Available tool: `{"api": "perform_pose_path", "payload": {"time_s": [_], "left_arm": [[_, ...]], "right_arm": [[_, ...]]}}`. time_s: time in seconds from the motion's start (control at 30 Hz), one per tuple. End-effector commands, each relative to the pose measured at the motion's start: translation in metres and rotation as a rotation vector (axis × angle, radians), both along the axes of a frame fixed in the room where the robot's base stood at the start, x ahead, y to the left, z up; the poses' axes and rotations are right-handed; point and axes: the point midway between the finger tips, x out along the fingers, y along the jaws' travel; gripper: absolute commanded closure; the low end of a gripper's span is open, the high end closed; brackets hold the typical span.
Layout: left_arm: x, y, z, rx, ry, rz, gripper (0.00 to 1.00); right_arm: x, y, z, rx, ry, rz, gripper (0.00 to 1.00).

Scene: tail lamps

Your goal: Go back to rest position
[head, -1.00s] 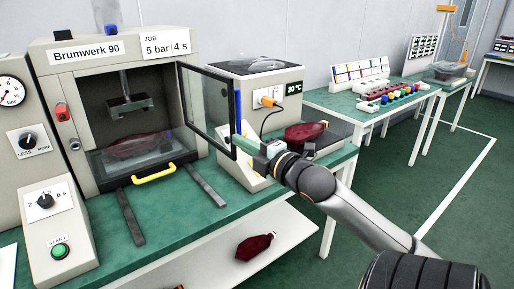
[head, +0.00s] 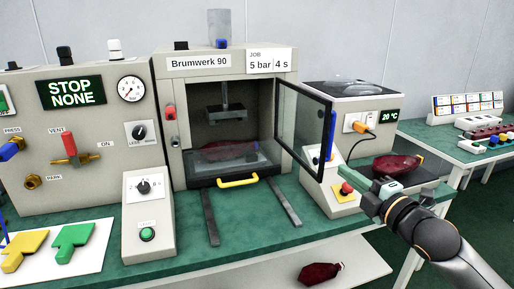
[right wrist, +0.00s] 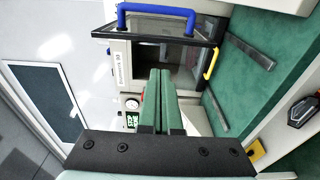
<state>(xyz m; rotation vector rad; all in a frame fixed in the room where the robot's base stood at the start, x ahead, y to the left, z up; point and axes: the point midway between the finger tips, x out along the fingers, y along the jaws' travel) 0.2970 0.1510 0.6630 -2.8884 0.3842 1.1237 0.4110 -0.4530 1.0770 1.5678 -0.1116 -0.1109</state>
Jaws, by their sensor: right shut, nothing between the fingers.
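My right gripper (head: 350,173) is at the right of the head view, in front of the machine's open glass door (head: 304,125) and its blue handle. Its green fingers are closed together with nothing between them. In the right wrist view the shut fingers (right wrist: 161,75) point toward the press, below the blue door handle (right wrist: 157,16). The handle stands apart from the fingers there. My left gripper is in neither view.
The Brumwerk 90 press (head: 168,120) stands open, with a dark red lamp (head: 226,151) inside. Another red lamp (head: 398,165) lies by the tester at right. A third (head: 320,272) lies on the lower shelf. The green bench front (head: 255,235) has free room.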

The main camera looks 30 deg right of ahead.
Motion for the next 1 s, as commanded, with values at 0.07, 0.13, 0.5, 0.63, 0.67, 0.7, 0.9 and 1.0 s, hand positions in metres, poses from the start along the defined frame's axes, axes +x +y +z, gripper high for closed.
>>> {"api": "perform_pose_path", "payload": {"time_s": [0.07,0.13,0.5,0.63,0.67,0.7,0.9,1.0], "left_arm": [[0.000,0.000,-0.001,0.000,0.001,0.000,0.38],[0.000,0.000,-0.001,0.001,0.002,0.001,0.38],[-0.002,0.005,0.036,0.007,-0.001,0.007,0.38],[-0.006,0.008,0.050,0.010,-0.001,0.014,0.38],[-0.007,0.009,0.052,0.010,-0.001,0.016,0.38],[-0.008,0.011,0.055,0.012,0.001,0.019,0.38],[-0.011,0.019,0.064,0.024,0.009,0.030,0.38],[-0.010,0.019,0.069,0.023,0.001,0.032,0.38]], "right_arm": [[0.000,0.000,0.000,0.000,0.000,0.000,1.00],[0.000,0.000,-0.001,0.002,0.001,-0.001,1.00],[-0.019,0.026,-0.167,0.610,0.245,-0.118,1.00],[-0.045,0.083,-0.245,0.908,0.368,-0.182,1.00],[-0.052,0.099,-0.261,0.971,0.396,-0.196,1.00],[-0.062,0.122,-0.278,1.052,0.431,-0.213,1.00],[-0.104,0.229,-0.330,1.365,0.572,-0.278,1.00],[-0.116,0.263,-0.339,1.449,0.612,-0.294,1.00]]}}
